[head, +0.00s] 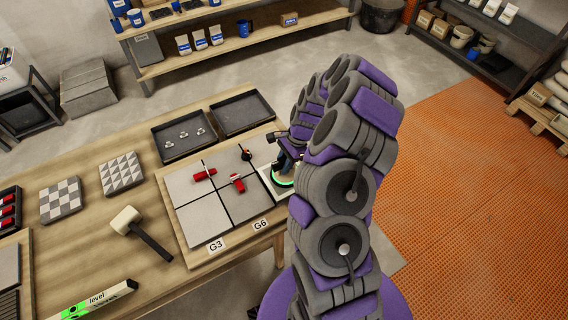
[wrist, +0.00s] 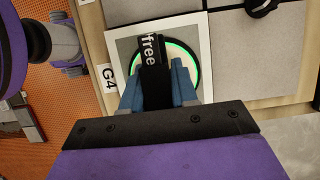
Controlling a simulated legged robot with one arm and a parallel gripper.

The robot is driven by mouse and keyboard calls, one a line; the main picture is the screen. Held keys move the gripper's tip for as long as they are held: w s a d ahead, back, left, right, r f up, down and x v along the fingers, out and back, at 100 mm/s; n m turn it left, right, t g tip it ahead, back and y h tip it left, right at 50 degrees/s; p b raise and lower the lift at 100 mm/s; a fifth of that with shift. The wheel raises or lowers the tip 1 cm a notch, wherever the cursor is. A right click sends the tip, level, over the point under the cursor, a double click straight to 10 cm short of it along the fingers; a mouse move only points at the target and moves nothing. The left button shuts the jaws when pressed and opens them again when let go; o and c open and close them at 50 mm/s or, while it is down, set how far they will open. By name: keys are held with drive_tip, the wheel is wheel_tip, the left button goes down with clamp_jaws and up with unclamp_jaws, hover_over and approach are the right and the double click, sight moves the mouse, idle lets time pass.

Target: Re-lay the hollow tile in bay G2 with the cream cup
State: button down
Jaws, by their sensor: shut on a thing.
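My gripper (head: 284,158) is at the right side of the tile board, partly hidden by my arm. In the wrist view my gripper (wrist: 157,84) has its blue fingers shut on the dark upright handle of the cream cup (wrist: 186,55); the handle reads "free". A glowing green ring surrounds the cup's round base, which also shows in the head view (head: 283,180). The cup sits over a white-edged square (wrist: 205,35) beside a G4 label (wrist: 109,75). I cannot tell whether the base touches it. I see no G2 label.
Grey tiles (head: 208,218) carry red pieces (head: 237,183) and a dark round tool (head: 246,155). Labels G3 (head: 217,245) and G6 (head: 260,224) mark the front edge. Trays (head: 240,113) stand behind. A mallet (head: 127,221) and level (head: 92,301) lie left.

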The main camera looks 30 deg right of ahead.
drive_tip(key=shift+r+p, duration=2.75)
drive_tip(key=shift+r, duration=1.45)
